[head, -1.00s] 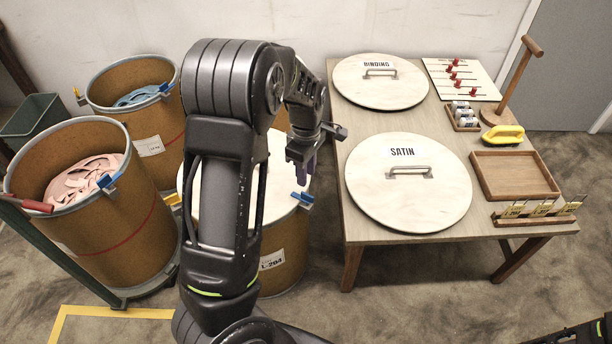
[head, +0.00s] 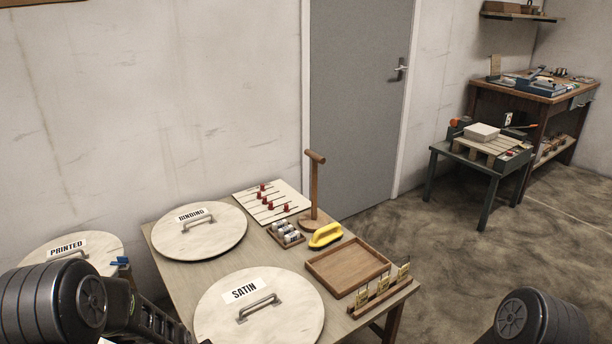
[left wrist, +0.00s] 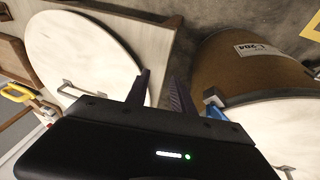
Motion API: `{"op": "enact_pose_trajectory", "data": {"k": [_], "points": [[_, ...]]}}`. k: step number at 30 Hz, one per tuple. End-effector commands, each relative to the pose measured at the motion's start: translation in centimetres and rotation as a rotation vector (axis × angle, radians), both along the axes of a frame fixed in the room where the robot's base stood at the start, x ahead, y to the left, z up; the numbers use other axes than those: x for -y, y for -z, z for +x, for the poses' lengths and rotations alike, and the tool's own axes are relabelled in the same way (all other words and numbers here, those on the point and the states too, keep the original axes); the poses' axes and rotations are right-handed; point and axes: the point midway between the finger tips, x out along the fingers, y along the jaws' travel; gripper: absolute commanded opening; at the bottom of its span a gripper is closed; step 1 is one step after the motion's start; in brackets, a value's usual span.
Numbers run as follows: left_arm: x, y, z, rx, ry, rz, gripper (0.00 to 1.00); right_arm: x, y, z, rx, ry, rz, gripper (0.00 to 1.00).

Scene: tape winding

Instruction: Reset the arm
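My left gripper (left wrist: 159,76) shows in the left wrist view with its two dark fingers apart and nothing between them. It is above the gap between the table with the white lids and a brown drum (left wrist: 240,58). In the head view only dark links of my left arm (head: 60,305) show at the bottom left, and its gripper is out of frame. A dark link of my right arm (head: 540,318) shows at the bottom right. My right gripper is in neither view.
The table (head: 172,268) holds the BINDING lid (head: 215,240), SATIN lid (head: 285,325), a wooden tray (head: 348,268), a yellow-handled tool (head: 325,236) and a wooden post (head: 314,190). The PRINTED lid (head: 95,255) is at left. A grey door (head: 355,110) and workbench (head: 530,95) stand behind.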

Motion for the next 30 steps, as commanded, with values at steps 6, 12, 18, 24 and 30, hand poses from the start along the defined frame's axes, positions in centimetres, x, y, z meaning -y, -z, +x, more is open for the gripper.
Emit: {"op": "enact_pose_trajectory", "data": {"k": [6,12,18,24,30], "points": [[12.4,4.2,-11.9,-0.007,0.459,-0.050,0.29,0.0,-4.2,0.0,0.000,0.001,0.001,0.75],[18.1,4.0,-20.5,-0.101,0.532,-0.180,0.29,-0.1,-5.9,0.0,0.000,0.001,0.001,0.75],[19.0,3.9,-22.7,-0.147,0.516,-0.224,0.29,-0.1,-6.7,0.0,0.000,0.000,0.001,0.75],[18.9,4.0,-22.5,-0.146,0.514,-0.222,0.29,-0.1,-6.5,0.0,0.000,0.000,0.001,0.75],[18.9,4.0,-22.5,-0.145,0.514,-0.221,0.29,-0.1,-6.5,0.0,0.000,0.000,0.001,0.75]]}}
